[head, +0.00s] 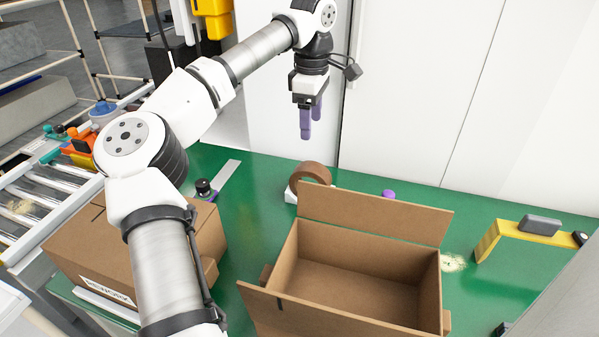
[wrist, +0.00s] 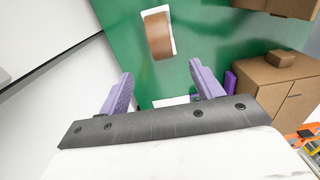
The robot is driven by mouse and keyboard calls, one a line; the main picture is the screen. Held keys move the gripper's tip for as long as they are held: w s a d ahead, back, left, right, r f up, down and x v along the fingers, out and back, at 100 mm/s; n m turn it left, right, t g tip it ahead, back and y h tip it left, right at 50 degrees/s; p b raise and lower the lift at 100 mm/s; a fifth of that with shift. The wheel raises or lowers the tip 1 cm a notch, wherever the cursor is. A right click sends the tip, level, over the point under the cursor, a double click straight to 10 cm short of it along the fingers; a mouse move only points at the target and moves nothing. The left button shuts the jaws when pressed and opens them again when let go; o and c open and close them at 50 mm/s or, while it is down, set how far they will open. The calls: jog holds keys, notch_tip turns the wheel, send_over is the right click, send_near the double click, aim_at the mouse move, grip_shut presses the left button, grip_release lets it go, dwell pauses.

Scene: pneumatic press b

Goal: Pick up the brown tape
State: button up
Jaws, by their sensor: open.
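The brown tape (head: 312,174) is a roll on the green table, behind the open cardboard box, with a white piece beside or under it. In the wrist view the tape (wrist: 158,36) lies beyond the fingertips, near the top centre, against a white patch. My gripper (head: 306,128) hangs above the back of the table, higher than the tape and apart from it. Its purple fingers (wrist: 159,75) are spread with nothing between them.
An open cardboard box (head: 371,243) stands in front of the tape, its back flap raised near the roll. A closed box (head: 85,245) sits at left. A small dark knob (head: 204,188) and a yellow bracket (head: 490,243) flank the table. White panels (head: 430,90) stand behind.

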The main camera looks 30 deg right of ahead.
aim_at(308, 166)
notch_tip(308, 166, down, 8)
jog(key=shift+a+f, duration=0.1)
jog(key=shift+f, duration=0.1)
jog(key=shift+w+a+f+p, duration=0.15)
jog(key=shift+f+p, duration=0.4)
jog(key=shift+f, duration=2.15)
jog(key=shift+c, duration=0.4)
jog(key=c, duration=1.1)
jog(key=shift+o, duration=0.2)
jog(key=shift+w+r, duration=0.1)
jog(key=shift+r, duration=0.05)
notch_tip(308, 166, up, 20)
